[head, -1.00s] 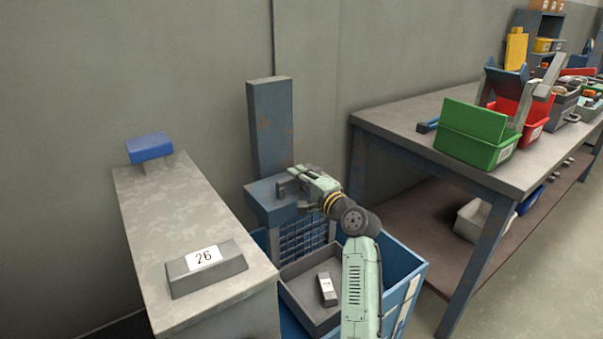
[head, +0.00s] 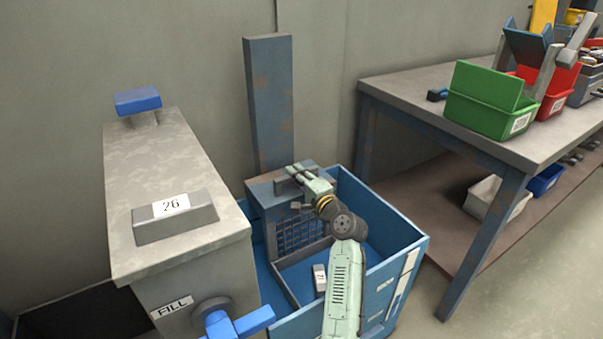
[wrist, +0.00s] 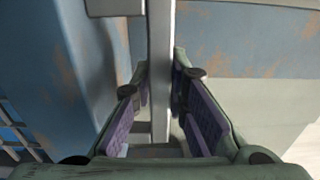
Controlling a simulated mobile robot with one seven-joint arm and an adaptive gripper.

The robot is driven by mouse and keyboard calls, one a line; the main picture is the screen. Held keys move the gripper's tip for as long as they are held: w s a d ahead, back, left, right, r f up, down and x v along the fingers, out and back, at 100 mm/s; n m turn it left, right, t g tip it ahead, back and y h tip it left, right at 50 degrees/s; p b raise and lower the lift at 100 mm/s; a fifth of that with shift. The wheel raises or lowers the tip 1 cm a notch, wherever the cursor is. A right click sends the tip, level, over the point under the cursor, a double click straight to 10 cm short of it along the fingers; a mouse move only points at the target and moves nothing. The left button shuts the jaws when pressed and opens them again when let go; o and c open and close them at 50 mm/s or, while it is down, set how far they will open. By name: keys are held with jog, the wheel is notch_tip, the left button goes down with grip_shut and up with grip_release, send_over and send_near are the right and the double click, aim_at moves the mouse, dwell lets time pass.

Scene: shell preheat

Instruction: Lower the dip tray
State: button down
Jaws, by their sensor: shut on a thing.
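The grey dip tray (head: 297,273) hangs inside the blue tank (head: 408,244), below a blue carriage block (head: 262,186) with a mesh panel (head: 298,232). A small grey block (head: 319,278) lies in the tray. The carriage sits against a tall blue post (head: 270,105). My gripper (head: 300,178) is shut on the grey carriage handle (head: 283,182) at the carriage's top. In the wrist view the grey handle bar (wrist: 160,75) runs between the two purple-padded fingers. My arm hides the tray's right part.
A grey cabinet (head: 160,165) with a 26 label, a blue knob (head: 138,101) and a FILL valve with a blue lever (head: 240,322) stands at left. A bench (head: 400,85) with a green bin (head: 490,100) and a red bin (head: 550,105) stands at right.

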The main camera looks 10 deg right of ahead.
jog(key=shift+f, duration=0.35)
jog(key=c, duration=1.6)
grip_release()
jog(key=shift+o, duration=0.2)
jog(key=shift+r, duration=0.1)
jog(key=v, duration=0.7)
jog(key=shift+s, duration=0.25)
jog(key=shift+d, duration=0.1)
